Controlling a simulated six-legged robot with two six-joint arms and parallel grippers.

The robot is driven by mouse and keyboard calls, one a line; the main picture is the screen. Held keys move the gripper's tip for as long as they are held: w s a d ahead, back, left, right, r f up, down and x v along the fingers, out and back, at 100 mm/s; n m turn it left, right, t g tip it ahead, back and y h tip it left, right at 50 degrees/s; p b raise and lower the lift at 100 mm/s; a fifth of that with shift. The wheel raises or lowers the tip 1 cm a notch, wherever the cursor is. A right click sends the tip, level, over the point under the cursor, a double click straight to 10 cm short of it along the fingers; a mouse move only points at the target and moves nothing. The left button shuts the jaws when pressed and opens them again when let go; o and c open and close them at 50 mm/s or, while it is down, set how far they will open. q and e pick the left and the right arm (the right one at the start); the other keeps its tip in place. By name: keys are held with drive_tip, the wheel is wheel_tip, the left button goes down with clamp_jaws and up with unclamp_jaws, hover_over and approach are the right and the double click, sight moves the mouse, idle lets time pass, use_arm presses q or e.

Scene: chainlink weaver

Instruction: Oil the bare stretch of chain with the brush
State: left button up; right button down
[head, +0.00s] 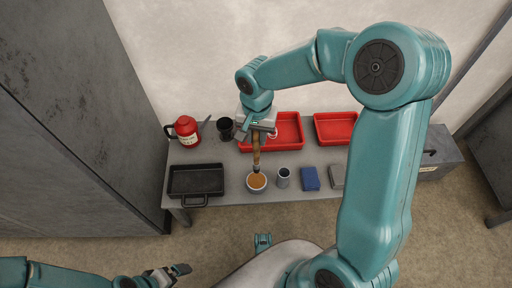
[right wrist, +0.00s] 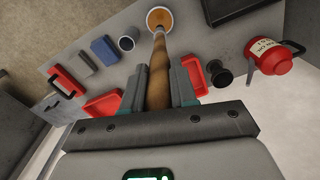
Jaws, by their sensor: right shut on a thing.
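My right gripper (head: 256,130) is shut on the wooden handle of the brush (head: 256,153), which points down. The handle also fills the space between the fingers in the right wrist view (right wrist: 158,75). I cannot tell whether the bristles touch the oil. The bowl also shows in the right wrist view (right wrist: 169,14). My left gripper (head: 172,273) is low at the left, away from the table; its jaw state is unclear. I cannot make out the chain.
A grey toolbox (head: 443,152) is at the right.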

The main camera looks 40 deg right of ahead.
sight(257, 151)
drive_tip(key=shift+f+b, duration=1.85)
drive_tip(key=shift+f, duration=0.8)
use_arm(q)
drive_tip(key=shift+w+a+f+b, duration=0.1)
drive_tip(key=shift+w+f, duration=0.05)
drive_tip(key=shift+f, duration=0.6)
drive_tip(key=shift+w+a+f+b, duration=0.1)
drive_tip(key=shift+f, duration=0.6)
drive_tip(key=shift+w+a+f+b, duration=0.1)
drive_tip(key=shift+w+f, duration=0.05)
drive_tip(key=shift+f, duration=0.6)
use_arm(e)
drive_tip(key=shift+f, duration=0.45)
use_arm(q)
drive_tip(key=shift+f+b, duration=0.55)
use_arm(e)
drive_tip(key=shift+f, duration=0.6)
wheel_tip(257, 151, up, 7)
drive_tip(key=p, duration=0.5)
drive_tip(key=shift+r, duration=0.1)
use_arm(q)
wheel_tip(257, 151, up, 5)
drive_tip(key=shift+r, duration=0.1)
use_arm(e)
drive_tip(key=shift+a, duration=0.1)
